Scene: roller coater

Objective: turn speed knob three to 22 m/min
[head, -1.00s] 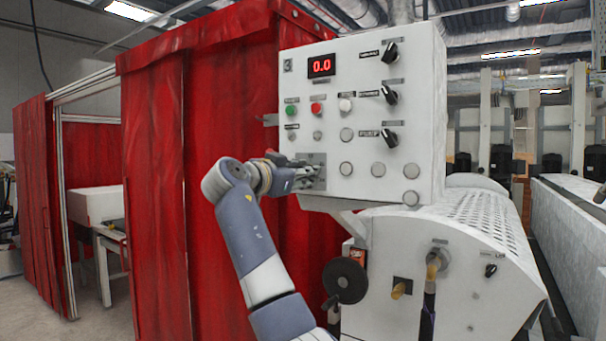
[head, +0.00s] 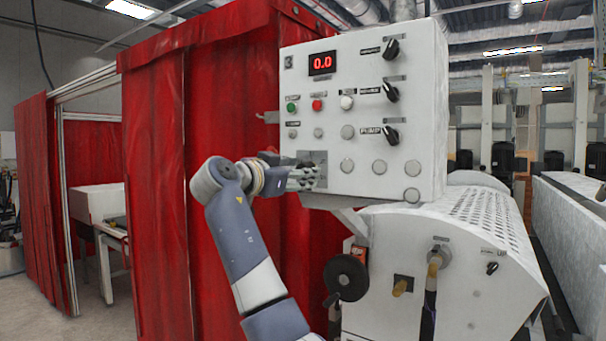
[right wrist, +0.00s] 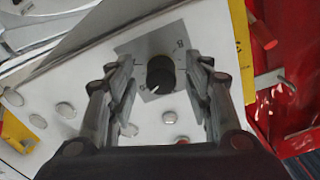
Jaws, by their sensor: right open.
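The white control panel (head: 430,100) has a "3" label at its upper left and a red display (head: 322,63) reading 0.0. In the right wrist view, a round black speed knob (right wrist: 160,72) sits on a grey scale plate (right wrist: 135,50), its light mark toward the lower left of the picture. My right gripper (right wrist: 163,98) is open, with a finger on either side of the knob in that view; contact cannot be told. In the head view, my right gripper (head: 314,178) is at the panel's lower-left plate (head: 318,157) and hides the knob. My left gripper is not in view.
Green (head: 292,107), red (head: 317,104) and white (head: 346,102) buttons are above the gripper. Black selector switches (head: 391,92) line the panel's right side. A red curtain (head: 230,110) hangs close behind my arm. A black handwheel (head: 346,277) is below.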

